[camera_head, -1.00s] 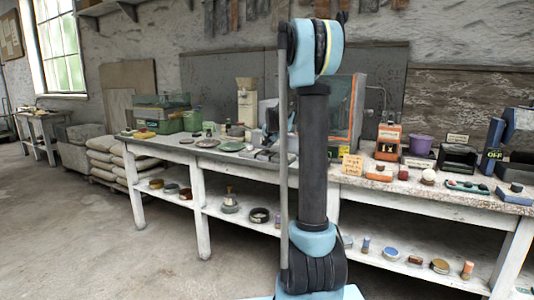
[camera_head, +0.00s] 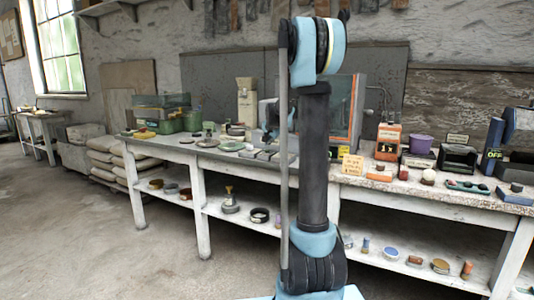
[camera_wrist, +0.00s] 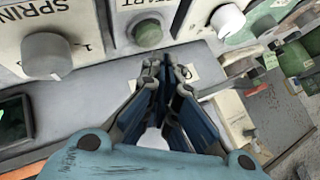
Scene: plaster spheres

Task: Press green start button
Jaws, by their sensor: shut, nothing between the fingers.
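In the wrist view, a round green button (camera_wrist: 148,33) sits on a pale panel (camera_wrist: 98,52), under a partly cut-off label that reads like START. My gripper (camera_wrist: 166,62) is shut and empty, its fingertips just below and slightly right of the button in the picture. I cannot tell how far the tips are from the panel. In the head view my arm covers part of the bench, and the button cannot be made out.
A grey knob (camera_wrist: 46,55) is left of the button, and a whitish knob (camera_wrist: 228,20) is to its right. The floor in front is clear.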

